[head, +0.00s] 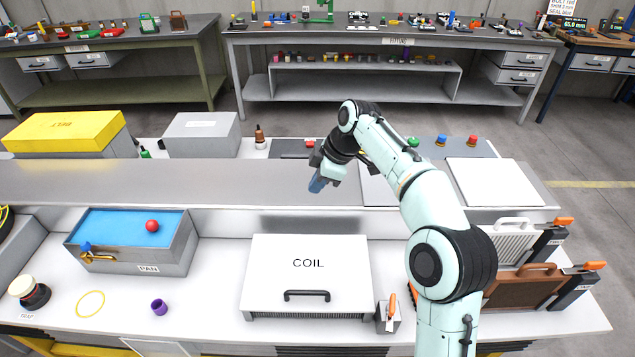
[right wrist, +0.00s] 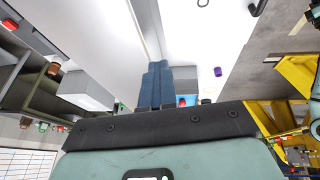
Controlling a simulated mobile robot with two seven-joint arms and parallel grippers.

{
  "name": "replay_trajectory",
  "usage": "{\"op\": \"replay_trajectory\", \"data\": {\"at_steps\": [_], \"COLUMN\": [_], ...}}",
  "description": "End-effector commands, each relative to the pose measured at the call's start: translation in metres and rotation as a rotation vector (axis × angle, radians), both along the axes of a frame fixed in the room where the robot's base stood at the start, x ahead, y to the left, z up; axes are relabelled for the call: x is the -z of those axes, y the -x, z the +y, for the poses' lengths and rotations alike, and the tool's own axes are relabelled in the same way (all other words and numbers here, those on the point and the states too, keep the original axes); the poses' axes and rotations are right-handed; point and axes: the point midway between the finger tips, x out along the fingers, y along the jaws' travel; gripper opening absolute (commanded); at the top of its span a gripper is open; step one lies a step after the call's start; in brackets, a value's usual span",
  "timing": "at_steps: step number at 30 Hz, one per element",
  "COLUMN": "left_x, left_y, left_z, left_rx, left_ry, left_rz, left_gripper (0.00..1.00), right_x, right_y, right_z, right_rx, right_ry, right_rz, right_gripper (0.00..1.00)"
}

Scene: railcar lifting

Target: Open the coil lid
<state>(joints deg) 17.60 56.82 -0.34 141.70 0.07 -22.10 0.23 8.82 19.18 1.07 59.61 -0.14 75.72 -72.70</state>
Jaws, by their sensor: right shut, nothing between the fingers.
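The coil box (head: 308,270) stands on the white bench at the front middle, with a white lid marked COIL lying flat and shut. A black handle (head: 306,295) is on the lid near its front edge. My right gripper (head: 316,186) is over the grey shelf behind the coil box, apart from the lid. Its blue fingers are shut and empty, and they also show in the right wrist view (right wrist: 156,84). My left gripper is in neither view.
A pan (head: 135,263) with blue liquid and a red ball is to the left. Filter panels (head: 519,286) stand at right.

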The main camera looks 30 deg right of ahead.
Motion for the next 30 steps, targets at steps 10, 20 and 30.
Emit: {"op": "replay_trajectory", "data": {"at_steps": [10,20,30], "left_x": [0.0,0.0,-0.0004], "left_y": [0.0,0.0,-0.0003], "left_z": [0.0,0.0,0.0], "left_rx": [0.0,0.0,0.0], "left_ry": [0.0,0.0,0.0], "left_rz": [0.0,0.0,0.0], "left_gripper": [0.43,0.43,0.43], "right_x": [0.0,0.0,-0.0012], "right_y": [0.0,0.0,0.0002], "right_z": [0.0,0.0,-0.0003], "right_rx": [0.0,0.0,0.0], "right_ry": [0.0,0.0,0.0], "right_rz": [0.0,0.0,0.0], "right_gripper": [0.0,0.3,0.4]}}
